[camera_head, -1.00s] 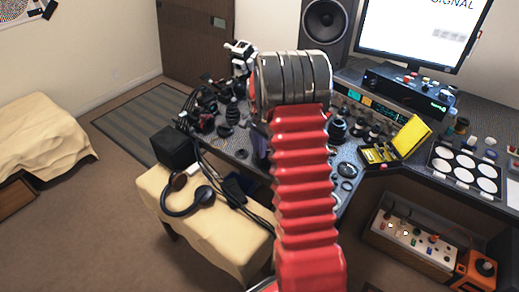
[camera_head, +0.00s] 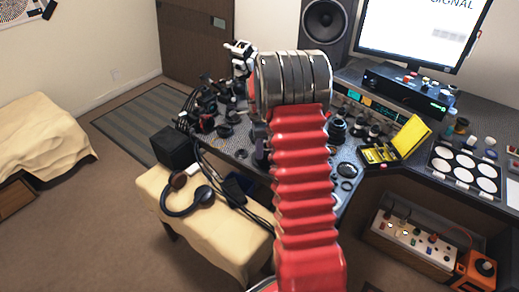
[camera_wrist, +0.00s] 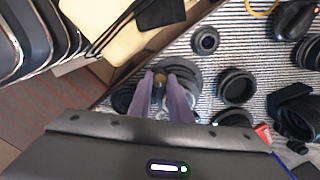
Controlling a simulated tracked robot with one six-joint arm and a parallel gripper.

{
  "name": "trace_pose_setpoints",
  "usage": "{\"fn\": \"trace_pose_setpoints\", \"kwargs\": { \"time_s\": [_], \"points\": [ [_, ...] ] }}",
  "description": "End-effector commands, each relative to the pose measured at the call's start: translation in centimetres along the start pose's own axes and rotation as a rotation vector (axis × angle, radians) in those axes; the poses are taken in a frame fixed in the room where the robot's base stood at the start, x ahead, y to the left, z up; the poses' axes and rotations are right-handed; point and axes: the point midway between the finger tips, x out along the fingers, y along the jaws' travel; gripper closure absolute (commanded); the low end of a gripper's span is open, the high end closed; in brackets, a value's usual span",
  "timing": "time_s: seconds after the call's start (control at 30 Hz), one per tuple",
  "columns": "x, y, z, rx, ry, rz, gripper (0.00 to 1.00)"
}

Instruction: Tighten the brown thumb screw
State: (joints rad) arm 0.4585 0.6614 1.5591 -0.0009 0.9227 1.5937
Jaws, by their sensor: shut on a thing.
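The brown thumb screw (camera_wrist: 159,77) shows as a small brownish knob in the wrist view, between the tips of my two purple fingers. My gripper (camera_wrist: 160,88) is shut on it, and the fingers hide its sides. It stands at a dark round part (camera_wrist: 184,73), apparently a lens ring, on the ribbed desk top. I cannot tell how far the screw is turned in. In the head view my red arm covers most of this spot, and the screw is not visible there.
Several dark lens parts, such as a ring (camera_wrist: 237,86) and a smaller one (camera_wrist: 205,40), lie close by. The desk edge runs just left of the gripper. A yellow case (camera_head: 408,139) stands open at right. Headphones (camera_head: 187,201) lie on the cloth-covered bench (camera_head: 222,238).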

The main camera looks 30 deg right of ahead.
Motion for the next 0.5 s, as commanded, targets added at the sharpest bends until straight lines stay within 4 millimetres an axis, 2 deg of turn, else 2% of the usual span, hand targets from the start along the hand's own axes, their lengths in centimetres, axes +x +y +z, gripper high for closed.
{"fn": "trace_pose_setpoints", "kwargs": {
  "time_s": [0.37, 0.4, 0.5],
  "points": [
    [-0.19, -0.26, 0.41, 0.006, -0.005, -0.008, 1.0],
    [-0.2, -0.26, 0.41, 0.005, -0.005, -0.008, 0.81],
    [-0.18, -0.24, 0.34, 0.005, -0.004, -0.008, 0.74]
  ]
}}
